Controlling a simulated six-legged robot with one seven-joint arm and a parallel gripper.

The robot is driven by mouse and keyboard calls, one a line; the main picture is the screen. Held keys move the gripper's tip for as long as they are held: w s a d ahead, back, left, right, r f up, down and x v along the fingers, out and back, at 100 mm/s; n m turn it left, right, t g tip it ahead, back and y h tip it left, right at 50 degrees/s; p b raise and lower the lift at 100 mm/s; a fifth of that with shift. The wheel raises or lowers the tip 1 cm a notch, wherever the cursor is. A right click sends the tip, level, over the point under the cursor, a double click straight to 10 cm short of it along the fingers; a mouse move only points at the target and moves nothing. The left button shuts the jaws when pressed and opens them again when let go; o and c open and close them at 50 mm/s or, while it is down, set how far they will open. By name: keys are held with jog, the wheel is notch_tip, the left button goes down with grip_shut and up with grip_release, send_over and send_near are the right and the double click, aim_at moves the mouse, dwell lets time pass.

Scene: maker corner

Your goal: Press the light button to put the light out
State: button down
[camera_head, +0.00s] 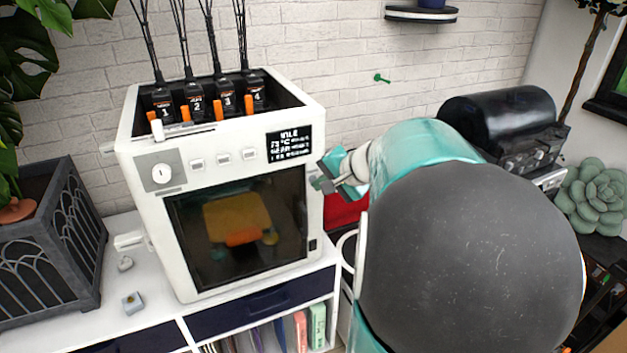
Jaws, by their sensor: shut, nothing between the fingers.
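The white printer (150,240) stands on the cabinet at the left. Its front panel has a round knob (161,174), several small white buttons, among them a middle one (223,159), and a dark display (289,144) with white text. A small dark switch (312,244) sits low on the right of the front. I cannot read which control is the light button. Behind the dark door window (240,225) a yellow-orange plate shows dimly. My gripper (322,184) is shut and empty, by the printer's right front edge, below and right of the display. Contact cannot be told.
My arm covers the right middle of the view. A planter (45,265) stands left of the printer. Small loose parts (131,303) lie on the white top (90,325). A black machine (500,115) and a succulent (595,195) are at the right. Cables rise above the printer.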

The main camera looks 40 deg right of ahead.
jog(key=shift+w, duration=0.25)
dwell(0.4)
jog(key=shift+s, duration=0.15)
jog(key=shift+s+a, duration=0.1)
jog(key=shift+s, duration=0.35)
jog(key=s, duration=0.2)
jog(key=s+a, duration=0.1)
jog(key=s, duration=0.2)
jog(key=shift+s+a, duration=0.35)
dwell(1.3)
